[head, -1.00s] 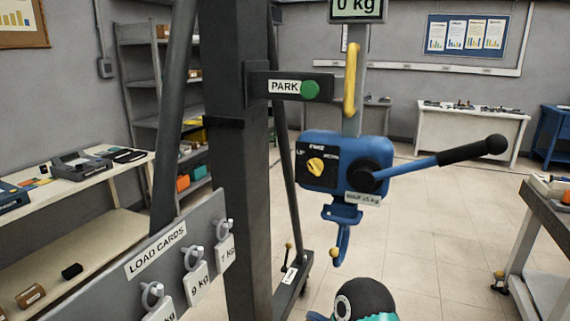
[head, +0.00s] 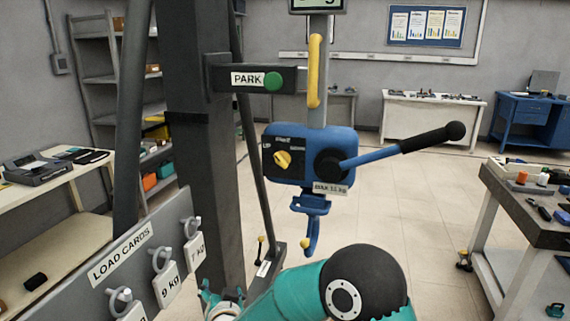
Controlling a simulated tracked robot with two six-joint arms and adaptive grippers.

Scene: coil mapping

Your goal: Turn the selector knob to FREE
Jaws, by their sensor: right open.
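The yellow selector knob (head: 283,158) sits on the dark plate at the left of the blue hoist body (head: 310,145). Small labels surround it; "UP" is at its upper left, and the others are too blurred to read surely. I cannot tell exactly which label the knob points at. My right gripper (head: 222,294) is low at the bottom edge, below and left of the knob and well apart from it. It is open, and nothing shows between its teal fingers. My left gripper is not in view.
A blue lever with a black grip (head: 433,138) sticks out right of the hoist. A hook (head: 312,238) hangs below it. The PARK arm (head: 258,79) and dark post (head: 200,150) stand left. A load-card board (head: 120,262) is lower left. A workbench (head: 530,205) stands right.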

